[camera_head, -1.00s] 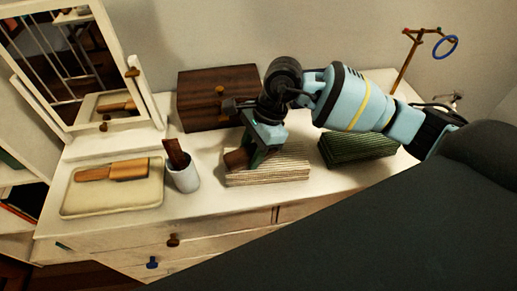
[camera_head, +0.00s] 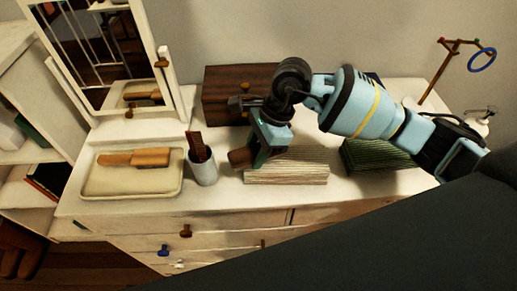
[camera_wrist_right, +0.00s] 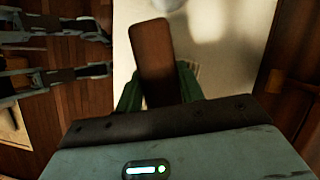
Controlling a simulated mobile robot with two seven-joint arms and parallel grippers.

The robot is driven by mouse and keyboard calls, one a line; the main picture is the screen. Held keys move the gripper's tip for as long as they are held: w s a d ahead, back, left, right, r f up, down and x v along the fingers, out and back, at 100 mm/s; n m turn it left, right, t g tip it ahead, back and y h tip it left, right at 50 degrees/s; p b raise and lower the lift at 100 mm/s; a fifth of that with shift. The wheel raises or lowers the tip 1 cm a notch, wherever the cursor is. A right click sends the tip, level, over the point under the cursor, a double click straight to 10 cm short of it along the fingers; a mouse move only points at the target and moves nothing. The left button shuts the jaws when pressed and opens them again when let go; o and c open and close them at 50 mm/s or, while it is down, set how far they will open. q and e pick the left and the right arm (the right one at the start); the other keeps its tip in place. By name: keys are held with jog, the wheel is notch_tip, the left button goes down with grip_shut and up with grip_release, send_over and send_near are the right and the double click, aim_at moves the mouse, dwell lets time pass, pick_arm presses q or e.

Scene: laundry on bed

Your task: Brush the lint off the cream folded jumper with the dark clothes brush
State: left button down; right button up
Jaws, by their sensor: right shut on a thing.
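The cream folded jumper (camera_head: 290,174) lies flat on the white dresser top, a ribbed pale block in the head view. My right gripper (camera_head: 262,153) is above its left end, fingers pointing down, shut on the dark clothes brush (camera_head: 240,157). The brush's brown end sticks out to the left, around the jumper's left edge. In the right wrist view the brush (camera_wrist_right: 152,60) stands out between the green fingers. Its bristles are hidden, and I cannot tell whether it touches the jumper. I make out no lint. My left gripper is not in view.
Left of the jumper are a cup (camera_head: 203,169) with a brown item and a cream tray (camera_head: 105,184) bearing a lighter wooden brush (camera_head: 150,157). Behind stands a dark wooden box (camera_head: 222,92). Right are a dark green folded garment (camera_head: 365,158) and a stand with a blue ring (camera_head: 482,60).

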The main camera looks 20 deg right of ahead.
aim_at(294, 161)
jog(key=shift+d, duration=0.1)
jog(key=shift+s+d, duration=0.3)
jog(key=shift+d, duration=0.5)
jog(key=shift+s+d, duration=0.25)
jog(key=shift+d, duration=0.55)
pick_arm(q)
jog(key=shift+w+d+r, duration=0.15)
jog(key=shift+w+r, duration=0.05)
pick_arm(e)
jog(key=shift+d, duration=0.1)
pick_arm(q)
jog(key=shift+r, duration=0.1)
pick_arm(e)
jog(key=shift+s+d+f, duration=0.1)
jog(key=shift+s+d, duration=0.2)
jog(key=shift+d, duration=0.5)
jog(key=shift+s+d, duration=0.25)
jog(key=shift+d, duration=0.5)
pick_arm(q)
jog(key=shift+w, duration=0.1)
pick_arm(e)
jog(key=shift+d, duration=0.1)
jog(key=shift+s+d, duration=0.25)
jog(key=shift+d, duration=0.55)
jog(key=shift+s+d, duration=0.25)
jog(key=shift+d, duration=0.5)
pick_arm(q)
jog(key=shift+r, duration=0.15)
